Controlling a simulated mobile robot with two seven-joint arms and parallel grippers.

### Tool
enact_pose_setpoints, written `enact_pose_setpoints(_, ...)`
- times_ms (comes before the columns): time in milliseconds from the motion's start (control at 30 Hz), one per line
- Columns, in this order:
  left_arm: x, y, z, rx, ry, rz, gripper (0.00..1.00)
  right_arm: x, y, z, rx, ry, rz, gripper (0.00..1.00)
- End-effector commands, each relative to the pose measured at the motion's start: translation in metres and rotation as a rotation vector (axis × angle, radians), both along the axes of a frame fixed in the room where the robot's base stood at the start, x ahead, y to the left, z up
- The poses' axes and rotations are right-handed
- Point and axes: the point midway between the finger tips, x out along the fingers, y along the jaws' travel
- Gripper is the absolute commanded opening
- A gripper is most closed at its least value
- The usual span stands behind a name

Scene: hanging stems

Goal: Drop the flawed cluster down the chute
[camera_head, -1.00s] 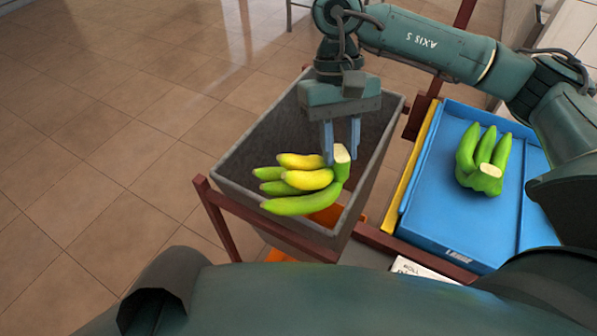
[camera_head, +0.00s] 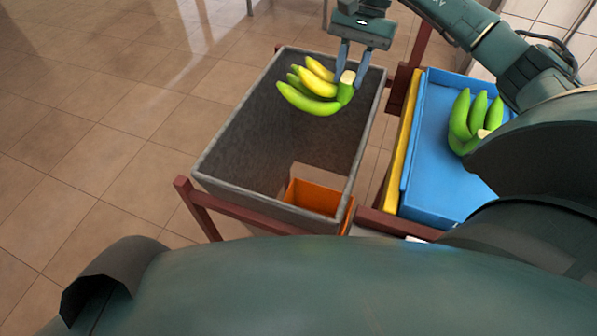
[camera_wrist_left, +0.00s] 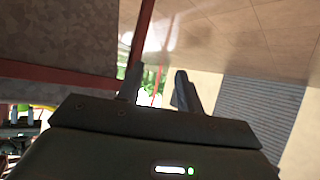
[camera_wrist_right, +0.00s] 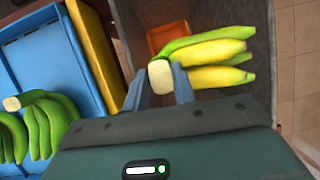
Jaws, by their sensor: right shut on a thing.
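A banana cluster (camera_head: 309,88), part yellow and part green, hangs from my right gripper (camera_head: 352,66), which is shut on its stem end. The cluster is over the far part of the grey chute (camera_head: 245,155), with an orange opening (camera_head: 313,197) visible low at its near end. In the right wrist view the cluster (camera_wrist_right: 205,52) sticks out sideways from the fingers (camera_wrist_right: 160,86), with the chute behind it. My left gripper (camera_wrist_left: 157,90) shows only in the left wrist view, its fingers apart and nothing between them.
A blue tray (camera_head: 430,180) stands right of the chute, with a green banana cluster (camera_head: 470,122) on it, partly hidden by my right arm. A yellow strip (camera_head: 404,140) edges the tray. Dark red frame bars (camera_head: 250,215) surround the chute. Tiled floor lies to the left.

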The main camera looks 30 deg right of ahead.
Motion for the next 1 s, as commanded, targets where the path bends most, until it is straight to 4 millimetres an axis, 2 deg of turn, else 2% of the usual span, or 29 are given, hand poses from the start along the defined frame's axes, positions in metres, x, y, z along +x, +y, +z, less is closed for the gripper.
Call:
enact_pose_setpoints(100, 0.001, -0.003, -0.005, -0.007, -0.012, -0.01, 0.36, 0.0, 0.0, -0.016, 0.002, -0.003, 0.002, 0.0)
enact_pose_setpoints(300, 0.002, -0.007, -0.006, -0.025, -0.024, -0.016, 0.36, 0.0, 0.001, -0.034, 0.004, -0.004, 0.003, 0.0)
enact_pose_setpoints(633, 0.004, -0.004, -0.005, -0.028, -0.025, -0.009, 0.36, 0.0, 0.001, -0.036, 0.002, -0.005, 0.003, 0.0)
enact_pose_setpoints(667, 0.004, -0.004, -0.005, -0.028, -0.025, -0.009, 0.36, 0.0, 0.001, -0.036, 0.003, -0.005, 0.003, 0.29)
enact_pose_setpoints(933, 0.005, -0.004, -0.005, -0.032, -0.025, -0.001, 0.36, 0.0, 0.001, -0.037, 0.001, -0.002, 0.003, 0.51)
enact_pose_setpoints(1000, 0.005, -0.005, -0.005, -0.034, -0.024, 0.001, 0.36, 0.0, 0.001, -0.037, 0.001, -0.002, 0.003, 0.52)
